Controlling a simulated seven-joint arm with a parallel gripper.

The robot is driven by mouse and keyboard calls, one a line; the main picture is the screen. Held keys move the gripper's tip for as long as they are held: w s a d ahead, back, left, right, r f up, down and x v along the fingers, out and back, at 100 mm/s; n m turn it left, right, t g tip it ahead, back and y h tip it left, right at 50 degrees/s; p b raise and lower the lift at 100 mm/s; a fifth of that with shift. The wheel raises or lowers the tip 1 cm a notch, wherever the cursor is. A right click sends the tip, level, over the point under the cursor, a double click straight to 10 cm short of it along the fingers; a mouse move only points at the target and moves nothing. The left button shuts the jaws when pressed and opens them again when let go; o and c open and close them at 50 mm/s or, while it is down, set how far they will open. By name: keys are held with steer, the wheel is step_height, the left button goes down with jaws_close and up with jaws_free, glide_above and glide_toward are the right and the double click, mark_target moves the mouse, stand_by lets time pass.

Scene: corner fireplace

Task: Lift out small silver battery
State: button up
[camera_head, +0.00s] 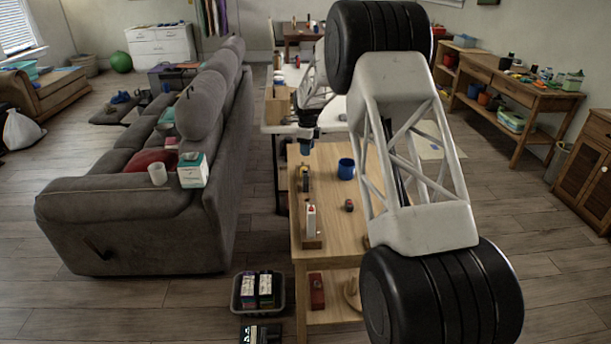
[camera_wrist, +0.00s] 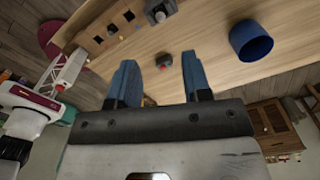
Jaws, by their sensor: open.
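My gripper (camera_wrist: 163,85) is open, its two blue fingers apart with nothing between them. In the head view my gripper (camera_head: 306,147) hangs over the far left part of the wooden table (camera_head: 335,230). A wooden block with several holes (camera_wrist: 85,42) lies on the table at the upper left of the wrist view. A grey object (camera_wrist: 159,10) sits at its far end, and a small red spot shows in one hole. I cannot make out which piece is the small silver battery. A small grey and red object (camera_wrist: 164,60) lies on the table beyond the fingers.
A blue cup (camera_head: 346,168) stands on the table; it also shows in the wrist view (camera_wrist: 250,42). A white device with a red top (camera_head: 311,220) stands at the block's near end. A grey sofa (camera_head: 180,210) is left of the table. My arm covers the table's right side.

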mark_target(306, 169)
steer(key=shift+w+a+f, duration=0.15)
steer(key=shift+w+f, duration=0.2)
steer(key=shift+f, duration=0.1)
steer(key=shift+f, duration=1.35)
steer(key=shift+s+a+f, duration=0.1)
steer(key=shift+f, duration=1.2)
steer(key=shift+a+f, duration=0.1)
steer(key=shift+f, duration=1.2)
steer(key=shift+f, duration=0.25)
jaws_close()
